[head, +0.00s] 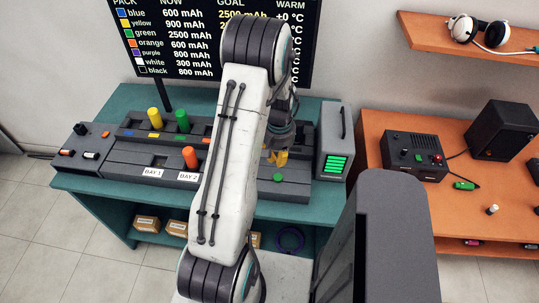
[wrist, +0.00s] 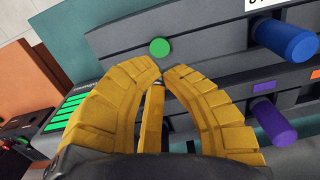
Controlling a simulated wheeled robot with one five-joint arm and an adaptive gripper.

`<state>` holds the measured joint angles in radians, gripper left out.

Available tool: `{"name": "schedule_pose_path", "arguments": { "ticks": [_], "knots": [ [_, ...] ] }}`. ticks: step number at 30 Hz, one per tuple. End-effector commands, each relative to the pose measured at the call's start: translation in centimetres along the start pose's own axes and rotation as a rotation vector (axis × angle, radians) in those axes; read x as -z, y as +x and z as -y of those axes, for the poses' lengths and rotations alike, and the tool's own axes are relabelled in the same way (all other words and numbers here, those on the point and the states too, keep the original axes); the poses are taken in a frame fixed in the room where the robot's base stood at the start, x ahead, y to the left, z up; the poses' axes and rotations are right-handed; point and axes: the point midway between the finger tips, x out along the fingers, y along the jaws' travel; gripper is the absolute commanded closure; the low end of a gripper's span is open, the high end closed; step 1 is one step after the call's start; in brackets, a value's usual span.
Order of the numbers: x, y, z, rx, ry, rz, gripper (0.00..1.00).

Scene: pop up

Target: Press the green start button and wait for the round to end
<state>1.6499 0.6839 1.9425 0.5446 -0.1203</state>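The round green start button (head: 278,178) sits on the front right of the dark grey console (head: 296,188). It also shows in the wrist view (wrist: 159,47), just beyond my fingertips, unpressed as far as I can tell. My gripper (head: 277,158) has yellow fingers and hangs above the console, close to the button on its far side in the head view. In the wrist view the curved fingertips (wrist: 161,68) come together with only a thin gap, with nothing held between them. I cannot tell how high the tips are above the console.
Yellow (head: 153,117), green (head: 182,120) and orange (head: 190,157) cylinders stand on the console; blue (wrist: 285,38) and purple (wrist: 274,122) ones show in the wrist view. A grey box with green bars (head: 336,166) stands right of the button. A scoreboard (head: 160,40) stands behind.

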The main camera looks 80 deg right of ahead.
Motion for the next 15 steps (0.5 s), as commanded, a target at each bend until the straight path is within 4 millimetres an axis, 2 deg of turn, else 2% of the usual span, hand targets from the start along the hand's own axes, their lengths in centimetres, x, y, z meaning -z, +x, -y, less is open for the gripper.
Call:
{"name": "schedule_pose_path", "arguments": {
  "ticks": [8, 15],
  "knots": [
    [0.7, 0.5, -0.1, -0.004, -0.03, -0.03, 1.0],
    [0.7, 2.0, -0.1, -0.004, -0.03, -0.029, 1.0]
  ]
}}
